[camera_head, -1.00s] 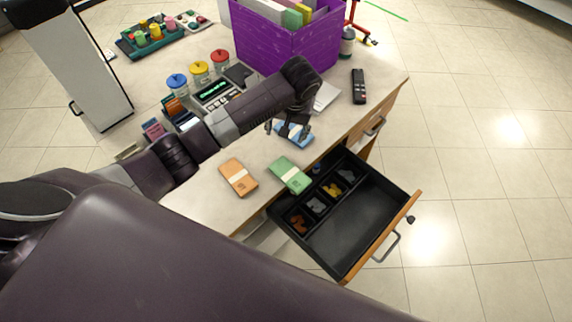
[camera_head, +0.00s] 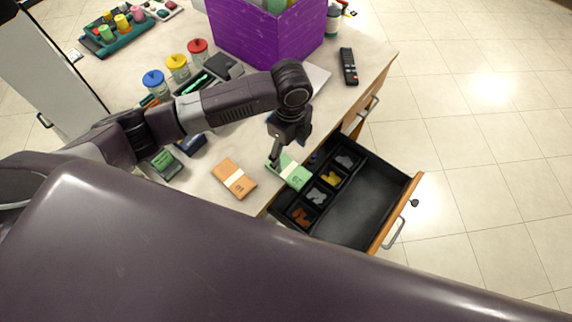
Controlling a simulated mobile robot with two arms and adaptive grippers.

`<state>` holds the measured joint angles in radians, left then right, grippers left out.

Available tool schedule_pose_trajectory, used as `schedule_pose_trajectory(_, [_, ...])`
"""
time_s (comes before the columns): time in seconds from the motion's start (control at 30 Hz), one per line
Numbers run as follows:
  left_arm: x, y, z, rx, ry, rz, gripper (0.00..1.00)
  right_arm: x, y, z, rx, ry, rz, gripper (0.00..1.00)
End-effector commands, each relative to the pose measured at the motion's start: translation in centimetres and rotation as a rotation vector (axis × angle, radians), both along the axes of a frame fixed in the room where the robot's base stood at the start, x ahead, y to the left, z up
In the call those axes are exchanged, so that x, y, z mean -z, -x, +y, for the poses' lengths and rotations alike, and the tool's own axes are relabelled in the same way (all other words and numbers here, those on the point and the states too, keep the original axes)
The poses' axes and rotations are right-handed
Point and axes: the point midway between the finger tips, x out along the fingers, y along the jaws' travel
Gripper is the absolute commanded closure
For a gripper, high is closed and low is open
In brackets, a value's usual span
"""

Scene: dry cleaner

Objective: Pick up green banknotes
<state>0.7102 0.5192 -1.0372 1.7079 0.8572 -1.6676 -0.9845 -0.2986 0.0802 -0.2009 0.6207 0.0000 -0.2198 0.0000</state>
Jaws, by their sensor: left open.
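The green banknotes (camera_head: 294,176), a bundle with a pale band, lie flat on the counter beside the open drawer. My left gripper (camera_head: 276,158) points down over their upper left end. It is open, and its fingers cover part of that end. I cannot tell whether the fingers touch the bundle. The orange banknotes (camera_head: 232,175), also banded, lie on the counter to the left of the green ones. My right gripper is not in view.
The open drawer (camera_head: 366,215) holds coin compartments along its left side. A purple box (camera_head: 270,40) stands at the back, with a remote (camera_head: 348,66) to its right. Several lidded jars (camera_head: 178,68) stand behind my left arm.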

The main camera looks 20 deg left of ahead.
Motion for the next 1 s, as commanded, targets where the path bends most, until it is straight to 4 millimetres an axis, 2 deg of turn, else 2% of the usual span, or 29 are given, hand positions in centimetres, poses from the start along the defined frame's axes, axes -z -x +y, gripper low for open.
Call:
schedule_pose_trajectory(0.33, [3.5, 0.2, 0.4, 0.003, -0.002, 0.005, 0.33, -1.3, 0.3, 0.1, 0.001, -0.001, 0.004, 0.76])
schedule_pose_trajectory(0.6, [7.1, 0.2, 0.7, 0.005, -0.001, 0.003, 0.33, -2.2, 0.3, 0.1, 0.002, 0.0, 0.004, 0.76])
schedule_pose_trajectory(0.9, [7.7, 0.1, 0.7, 0.005, -0.001, 0.001, 0.33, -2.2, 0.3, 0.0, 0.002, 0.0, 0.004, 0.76])
schedule_pose_trajectory(1.0, [7.7, 0.1, 0.7, 0.005, -0.001, 0.001, 0.41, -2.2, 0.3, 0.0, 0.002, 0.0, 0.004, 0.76])
